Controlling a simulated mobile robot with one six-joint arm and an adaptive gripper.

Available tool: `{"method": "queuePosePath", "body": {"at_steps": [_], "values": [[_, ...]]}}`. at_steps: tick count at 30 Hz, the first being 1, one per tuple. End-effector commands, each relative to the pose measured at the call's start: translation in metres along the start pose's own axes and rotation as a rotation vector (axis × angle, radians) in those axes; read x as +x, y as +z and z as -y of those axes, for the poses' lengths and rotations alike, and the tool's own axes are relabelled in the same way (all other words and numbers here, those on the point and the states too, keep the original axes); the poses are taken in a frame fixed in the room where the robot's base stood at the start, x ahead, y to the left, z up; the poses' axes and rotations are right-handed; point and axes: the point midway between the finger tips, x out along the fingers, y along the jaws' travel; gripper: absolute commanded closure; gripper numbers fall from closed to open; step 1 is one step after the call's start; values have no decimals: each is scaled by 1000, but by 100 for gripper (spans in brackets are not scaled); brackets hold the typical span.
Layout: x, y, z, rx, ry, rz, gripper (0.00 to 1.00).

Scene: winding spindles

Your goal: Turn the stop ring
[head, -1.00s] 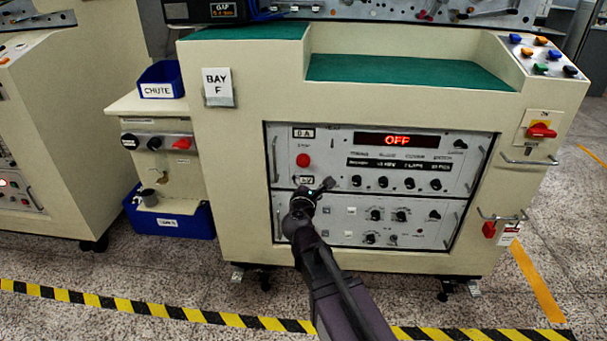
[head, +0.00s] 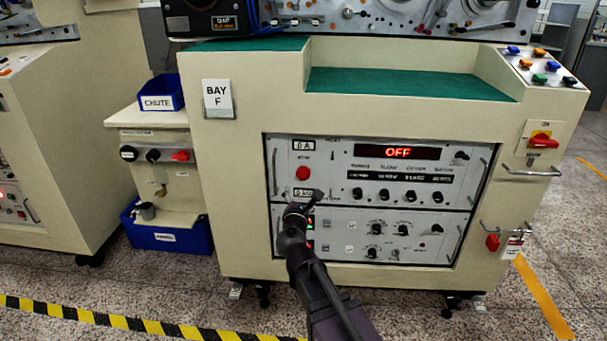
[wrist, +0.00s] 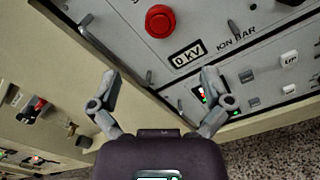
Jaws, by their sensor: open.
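The red round stop button (head: 303,173) sits on the upper left of the bay F control panel (head: 330,200), below a small label too blurred to read well. In the wrist view the red button (wrist: 160,21) is at the top, with a darker red rim around its face; I cannot tell whether this rim is a separate ring. My gripper (head: 304,203) is just below the button in the head view. In the wrist view my gripper (wrist: 158,80) has its fingers spread apart, with nothing between them. The button is beyond the fingertips, apart from them.
A "0 kV" display (wrist: 187,54) and lit green and red switches (wrist: 203,95) are close to my fingers. Handles (head: 275,172) stick out at the panel's side. A blue chute bin (head: 161,92) stands left. A red-yellow switch (head: 543,141) is at right.

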Motion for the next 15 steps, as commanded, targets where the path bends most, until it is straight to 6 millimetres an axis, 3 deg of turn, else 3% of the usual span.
{"method": "queuePosePath", "body": {"at_steps": [15], "values": [[72,-1,-1,0,-1,0,1]]}}
